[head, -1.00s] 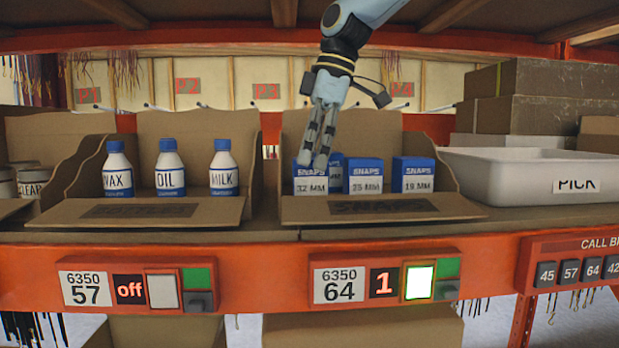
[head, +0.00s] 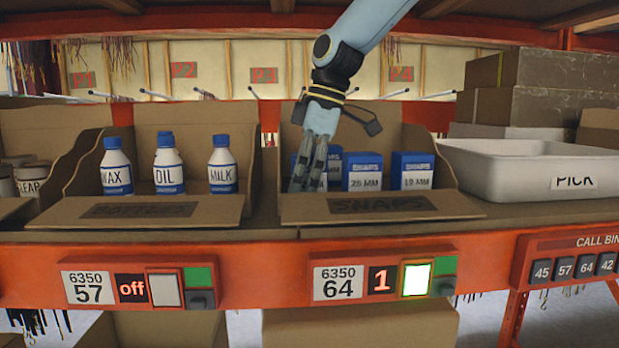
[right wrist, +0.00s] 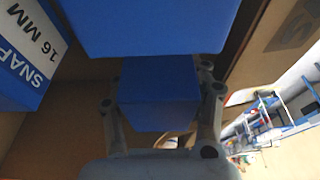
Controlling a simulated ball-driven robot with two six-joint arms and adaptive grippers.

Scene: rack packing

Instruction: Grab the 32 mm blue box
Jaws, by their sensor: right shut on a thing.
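The 32 mm blue box (head: 295,161) is in the left part of the right-hand cardboard bin; my gripper covers most of it and its label. My right gripper (head: 308,180) reaches down into the bin and is shut on this box. In the right wrist view a plain blue box (right wrist: 158,92) shows between the fingers (right wrist: 163,95). A larger blue surface fills the top there. My left gripper is not in view.
The 25 mm box (head: 362,172) and the 19 mm box (head: 412,172) stand to the right in the bin (head: 385,206). A white tray (head: 525,160) stands at right, and bottles (head: 168,168) stand in the left bin.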

